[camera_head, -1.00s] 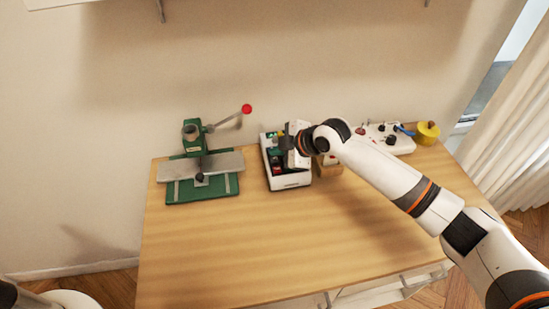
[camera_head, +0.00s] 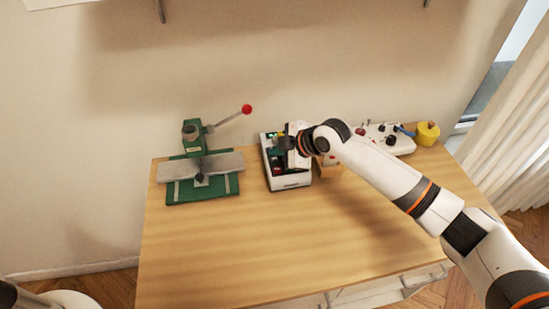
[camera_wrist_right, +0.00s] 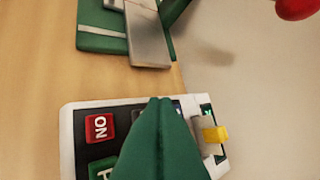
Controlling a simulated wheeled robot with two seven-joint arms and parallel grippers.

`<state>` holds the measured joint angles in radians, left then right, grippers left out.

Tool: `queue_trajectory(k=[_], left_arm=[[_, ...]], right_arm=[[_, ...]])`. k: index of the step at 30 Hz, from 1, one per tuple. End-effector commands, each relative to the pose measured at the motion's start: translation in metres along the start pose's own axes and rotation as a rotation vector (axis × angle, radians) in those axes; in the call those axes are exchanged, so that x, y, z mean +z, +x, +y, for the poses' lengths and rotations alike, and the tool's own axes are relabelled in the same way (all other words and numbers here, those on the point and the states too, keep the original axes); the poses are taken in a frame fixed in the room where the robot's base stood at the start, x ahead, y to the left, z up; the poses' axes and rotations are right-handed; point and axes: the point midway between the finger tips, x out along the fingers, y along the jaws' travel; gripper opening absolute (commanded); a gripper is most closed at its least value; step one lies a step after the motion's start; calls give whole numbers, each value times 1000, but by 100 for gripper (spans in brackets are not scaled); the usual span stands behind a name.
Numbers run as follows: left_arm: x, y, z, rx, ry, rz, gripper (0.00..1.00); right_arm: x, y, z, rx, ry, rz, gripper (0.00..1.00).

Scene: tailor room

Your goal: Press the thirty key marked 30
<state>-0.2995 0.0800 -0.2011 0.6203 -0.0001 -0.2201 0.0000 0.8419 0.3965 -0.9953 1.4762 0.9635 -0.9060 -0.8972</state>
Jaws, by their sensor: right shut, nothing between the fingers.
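A white device with a dark key panel (camera_head: 290,183) stands at the back middle of the table. In the right wrist view its white rim (camera_wrist_right: 66,140) surrounds a red key (camera_wrist_right: 97,128) that seems marked NO and a green key (camera_wrist_right: 102,167), partly hidden. My right gripper (camera_head: 285,143) is over the device's panel. In the right wrist view its green fingertips (camera_wrist_right: 160,102) are together with nothing between them and cover the middle keys. I cannot make out a key marked 30, nor whether the fingertips touch a key. My left gripper is not in view.
A green press (camera_head: 196,165) with a red-knobbed lever (camera_head: 247,109) stands left of the device. A wooden block (camera_head: 328,170), a white board with knobs (camera_head: 400,146) and a yellow spool (camera_head: 427,133) are to the right. The table's front (camera_head: 250,250) is clear.

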Motion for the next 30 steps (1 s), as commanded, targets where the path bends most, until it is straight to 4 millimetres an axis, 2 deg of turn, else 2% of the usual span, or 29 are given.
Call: queue_trajectory(k=[30], left_arm=[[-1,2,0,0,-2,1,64]], right_arm=[[-4,6,4,0,0,0,0]])
